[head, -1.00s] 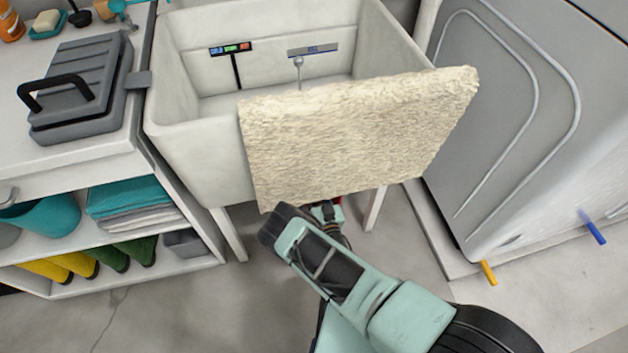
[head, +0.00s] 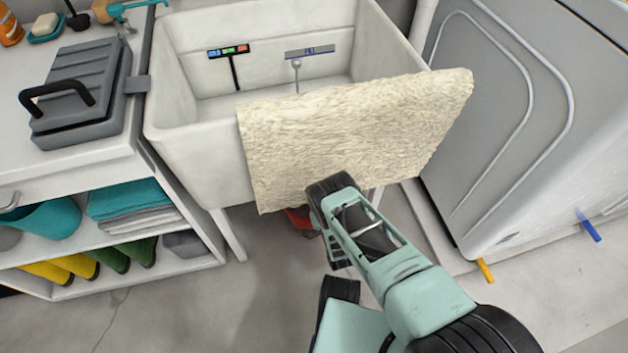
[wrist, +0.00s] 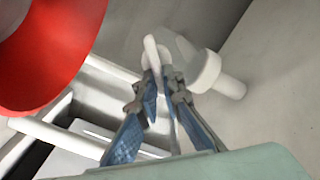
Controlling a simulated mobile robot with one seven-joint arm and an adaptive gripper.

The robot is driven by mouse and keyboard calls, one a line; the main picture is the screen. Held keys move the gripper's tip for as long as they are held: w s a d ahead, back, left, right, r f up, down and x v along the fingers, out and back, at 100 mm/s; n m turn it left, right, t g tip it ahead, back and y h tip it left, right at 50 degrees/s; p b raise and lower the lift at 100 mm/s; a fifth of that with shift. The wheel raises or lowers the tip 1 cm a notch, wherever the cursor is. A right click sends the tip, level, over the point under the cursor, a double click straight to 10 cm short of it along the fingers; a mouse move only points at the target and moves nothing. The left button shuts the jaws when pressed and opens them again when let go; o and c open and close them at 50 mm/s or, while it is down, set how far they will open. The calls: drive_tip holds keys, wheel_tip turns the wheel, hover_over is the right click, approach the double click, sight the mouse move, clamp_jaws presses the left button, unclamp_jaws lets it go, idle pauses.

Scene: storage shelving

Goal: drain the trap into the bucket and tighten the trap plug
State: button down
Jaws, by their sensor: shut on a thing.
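In the wrist view my gripper (wrist: 158,78) has its two blue fingers nearly together, shut on a thin white tab (wrist: 150,50) that looks like part of the trap plug. White rounded trap piping (wrist: 207,72) is right beside the fingertips on the right. The red bucket (wrist: 50,45) fills the upper left of the wrist view, apart from the fingers. In the head view only a bit of the red bucket (head: 299,217) shows under the sink. There the towel and my own arm hide my fingers and the trap. I cannot see any water.
A utility sink (head: 195,160) stands above, with a cream towel (head: 350,135) hanging over its front. A sink leg (head: 230,235) is left of my arm. A shelf unit (head: 180,275) stands left and a grey machine (head: 510,130) right. The floor in front is open.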

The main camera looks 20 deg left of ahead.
drive_tip(key=shift+w+d+f+m+b, duration=0.1)
drive_tip(key=shift+f+m+b, duration=0.1)
drive_tip(key=shift+m, duration=1.2)
drive_tip(key=shift+w+f+m+b, duration=0.1)
drive_tip(key=shift+m+b, duration=0.1)
drive_tip(key=shift+m, duration=1.2)
drive_tip(key=shift+w+d+f+m+b, duration=0.1)
drive_tip(key=shift+m+b, duration=0.1)
drive_tip(key=shift+m, duration=1.2)
drive_tip(key=c, duration=2.1)
unclamp_jaws()
drive_tip(key=shift+s+f, duration=0.15)
